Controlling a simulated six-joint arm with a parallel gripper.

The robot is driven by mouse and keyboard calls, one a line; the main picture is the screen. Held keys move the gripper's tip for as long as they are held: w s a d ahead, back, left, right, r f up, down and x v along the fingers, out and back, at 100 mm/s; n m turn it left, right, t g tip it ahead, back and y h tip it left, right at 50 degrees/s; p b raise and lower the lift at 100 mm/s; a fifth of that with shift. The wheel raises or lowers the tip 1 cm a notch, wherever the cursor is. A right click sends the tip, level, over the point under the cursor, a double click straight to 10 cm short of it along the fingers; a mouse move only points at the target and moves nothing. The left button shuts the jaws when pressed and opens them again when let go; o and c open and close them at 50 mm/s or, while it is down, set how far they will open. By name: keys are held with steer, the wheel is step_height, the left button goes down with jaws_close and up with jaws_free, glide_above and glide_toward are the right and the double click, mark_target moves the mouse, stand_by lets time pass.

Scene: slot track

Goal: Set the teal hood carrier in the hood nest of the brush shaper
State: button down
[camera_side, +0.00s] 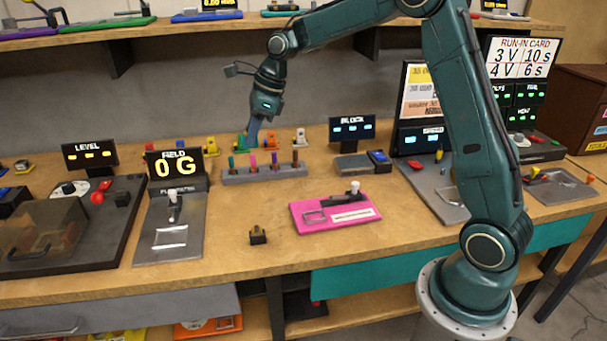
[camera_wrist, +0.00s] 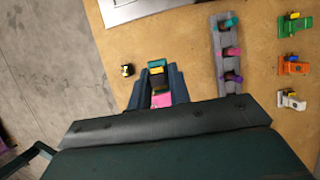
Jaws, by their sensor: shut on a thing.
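My gripper (camera_wrist: 158,88) is shut on a small block with a teal top and yellow and black parts, which looks like the teal hood carrier (camera_wrist: 157,64). No label I can read names the brush shaper, so I cannot tell which fixture holds the hood nest. A pink fixture (camera_side: 352,214) with a rectangular outline and a white-knobbed lever lies at front centre.
The grey rack (camera_side: 232,176) holds several coloured pegs. Green (camera_wrist: 291,26), orange (camera_wrist: 293,66) and white (camera_wrist: 291,100) carriers stand in a row beyond it. A small black block (camera_side: 258,236) sits left of the pink fixture. The FIELD station (camera_side: 185,252) stands further left.

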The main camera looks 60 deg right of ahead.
steer(key=s+d+f, duration=0.2)
steer(key=s+f, duration=0.3)
steer(key=s, duration=0.2)
steer(key=s+d+f, duration=0.2)
steer(key=s+f, duration=0.4)
steer(key=s, duration=0.2)
steer(key=shift+d+n, duration=0.25)
steer(key=shift+n, duration=0.15)
steer(key=shift+f, duration=0.2)
steer(key=shift+f, duration=3.1)
steer(key=shift+f, duration=0.15)
steer(key=c, duration=1.2)
jaws_free()
steer(key=v, duration=1.4)
steer(key=shift+w, duration=0.2)
